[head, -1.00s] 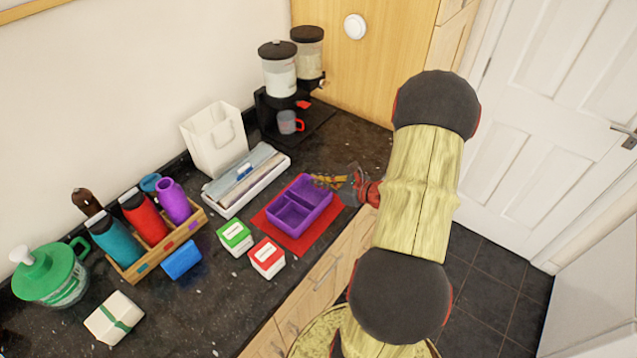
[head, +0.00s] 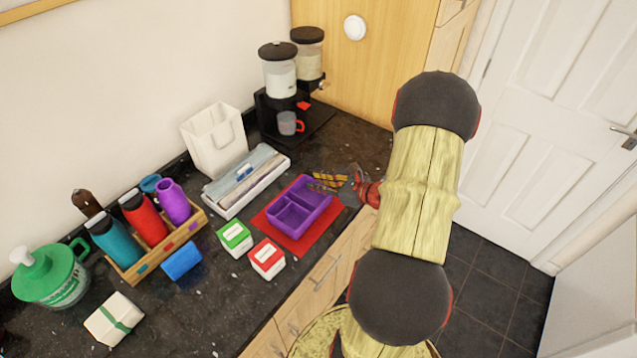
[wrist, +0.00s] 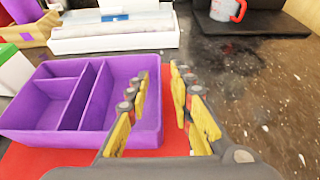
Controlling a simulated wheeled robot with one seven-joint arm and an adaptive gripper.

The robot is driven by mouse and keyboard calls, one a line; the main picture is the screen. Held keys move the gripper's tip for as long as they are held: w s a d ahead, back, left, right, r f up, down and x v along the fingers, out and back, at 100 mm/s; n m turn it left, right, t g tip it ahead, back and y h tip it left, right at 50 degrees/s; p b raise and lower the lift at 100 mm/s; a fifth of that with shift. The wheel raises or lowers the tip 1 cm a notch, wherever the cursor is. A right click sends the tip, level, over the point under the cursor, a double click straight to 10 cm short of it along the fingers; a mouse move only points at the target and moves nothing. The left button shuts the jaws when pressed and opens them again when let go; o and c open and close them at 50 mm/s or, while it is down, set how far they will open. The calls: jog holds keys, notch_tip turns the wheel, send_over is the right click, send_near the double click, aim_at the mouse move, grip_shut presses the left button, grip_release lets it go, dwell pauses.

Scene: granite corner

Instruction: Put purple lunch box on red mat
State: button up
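The purple lunch box (head: 299,207), an open tray with several compartments, sits flat on the red mat (head: 318,240). Mat shows around its left, front and right sides. My gripper (head: 322,182) is at the box's far right end, with its yellow fingers apart. In the wrist view, the lunch box (wrist: 50,125) is at the left and the red mat (wrist: 25,160) shows below it. There my gripper (wrist: 162,80) has a clear gap between its fingers. The left finger overlaps the box's end and the right one is outside it; I cannot tell whether either touches.
A green-and-white box (head: 234,238) and a red-and-white box (head: 267,258) stand close to the mat. A white tray (head: 240,200) lies behind it. A dispenser stand (head: 318,118) with a mug (head: 288,122) is at the back. Bare counter lies right of the gripper.

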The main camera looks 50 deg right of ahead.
jog(key=p+v, duration=0.2)
jog(key=v, duration=1)
jog(key=w+a+r+n+g+y, duration=0.2)
jog(key=a+r+n+g, duration=0.25)
jog(key=a+n, duration=0.6)
jog(key=w+a+r+n+g+y, duration=0.25)
jog(key=a+r+n+g, duration=0.35)
jog(key=a, duration=0.8)
jog(key=s+a+r+n+t+h, duration=0.2)
jog(key=s+a+r+n+h, duration=0.4)
jog(key=n, duration=1.2)
jog(key=s+a+r, duration=0.1)
jog(key=a+r, duration=0.3)
jog(key=r, duration=0.1)
jog(key=shift+s+t, duration=0.35)
jog(key=shift+s, duration=0.05)
jog(key=shift+n, duration=0.25)
